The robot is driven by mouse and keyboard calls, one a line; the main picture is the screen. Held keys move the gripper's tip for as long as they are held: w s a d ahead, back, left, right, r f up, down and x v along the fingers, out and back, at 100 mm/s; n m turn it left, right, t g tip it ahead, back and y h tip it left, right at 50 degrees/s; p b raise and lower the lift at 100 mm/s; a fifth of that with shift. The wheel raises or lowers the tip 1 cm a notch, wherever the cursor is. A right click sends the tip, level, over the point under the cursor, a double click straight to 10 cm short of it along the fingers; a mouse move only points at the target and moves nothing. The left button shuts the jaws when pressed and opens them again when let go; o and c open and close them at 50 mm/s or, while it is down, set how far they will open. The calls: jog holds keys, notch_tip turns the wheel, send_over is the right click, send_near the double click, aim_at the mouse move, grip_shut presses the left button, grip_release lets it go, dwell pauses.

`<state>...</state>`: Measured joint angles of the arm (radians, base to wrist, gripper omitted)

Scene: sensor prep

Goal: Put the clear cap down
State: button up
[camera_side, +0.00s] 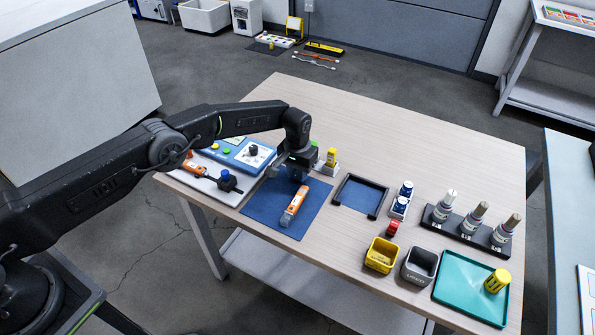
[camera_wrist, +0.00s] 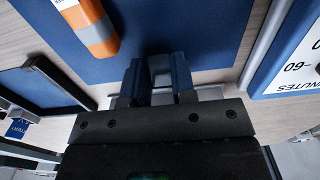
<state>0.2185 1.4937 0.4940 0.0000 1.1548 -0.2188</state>
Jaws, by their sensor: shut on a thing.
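My gripper (camera_wrist: 158,85) is shut on a small pale, see-through piece (camera_wrist: 160,66), which looks like the clear cap. Only part of it shows between the fingers in the wrist view. In the side view my gripper (camera_side: 297,174) hangs low over the far part of the blue mat (camera_side: 262,207), and the cap cannot be made out there. Whether the cap touches the mat I cannot tell. An orange and white sensor (camera_side: 294,204) lies on the mat, just nearer the camera than my gripper; in the wrist view it shows at the upper left (camera_wrist: 98,30).
Left of the mat are a white tray (camera_side: 222,193) and a blue timer panel (camera_side: 225,158). A yellow-capped bottle (camera_side: 331,156) stands close behind my gripper. To the right are a black-framed blue pad (camera_side: 360,196), a bottle rack (camera_side: 465,236), bins and a teal tray (camera_side: 456,276).

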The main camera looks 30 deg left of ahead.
jog(key=shift+f, duration=0.1)
jog(key=shift+o, duration=1.4)
jog(key=o, duration=0.5)
jog(key=shift+c, duration=0.2)
notch_tip(320, 180, up, 12)
jog(key=shift+r, duration=0.2)
